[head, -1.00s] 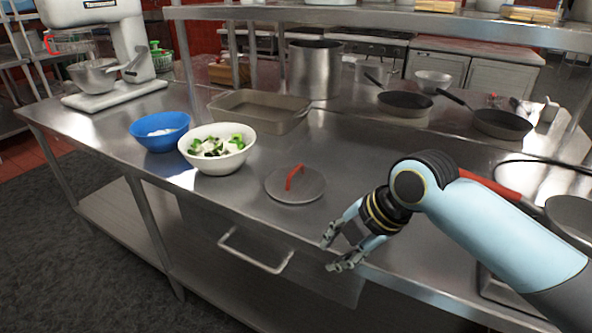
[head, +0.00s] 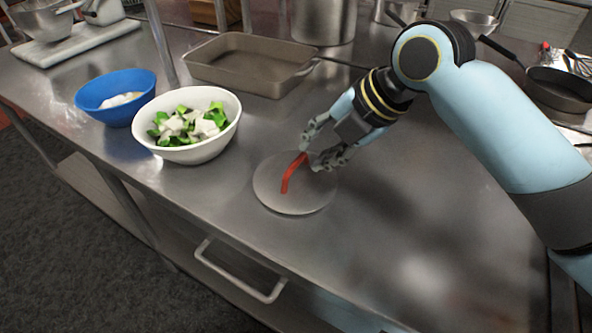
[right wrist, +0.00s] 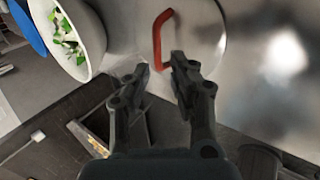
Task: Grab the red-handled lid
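The lid (head: 296,198) is a round grey disc with a red handle (head: 291,174) standing up across it. It lies flat on the steel counter, right of the white bowl. My right gripper (head: 313,154) is open and empty, with its fingertips over the back right of the lid, close to the handle's far end. In the right wrist view the red handle (right wrist: 158,38) stands just ahead of the open fingers (right wrist: 159,63), near the left finger. I cannot tell whether a finger touches it. My left gripper is not in view.
A white bowl (head: 173,144) of green and white vegetables and a blue bowl (head: 111,108) stand to the left. A baking pan (head: 236,74) lies behind. A frying pan (head: 557,92) is at the back right. The counter's front edge and a drawer handle (head: 240,281) are nearest.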

